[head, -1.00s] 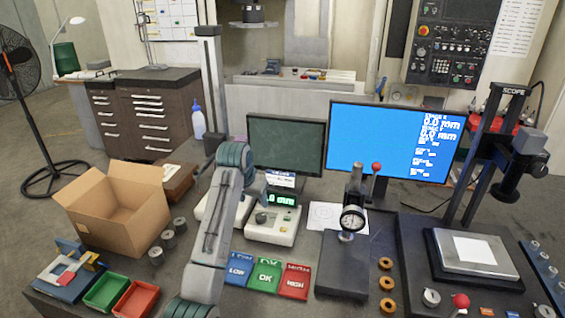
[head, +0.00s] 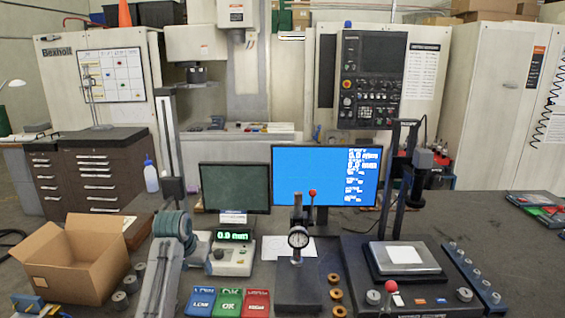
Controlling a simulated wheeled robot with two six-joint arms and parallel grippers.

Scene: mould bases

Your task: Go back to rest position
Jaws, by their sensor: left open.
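My left gripper (head: 189,243) is near that joint, over the bench. It is open, its fingers mostly hidden by the arm, and I see nothing held in it. My right gripper is not in view.
An open cardboard box (head: 72,262) stands left of my arm. Blue, green and red trays (head: 229,302) lie at the front. A dial gauge stand (head: 298,262), brass rings (head: 336,294) and a scope stand (head: 395,190) are to the right. Two monitors (head: 325,175) stand behind.

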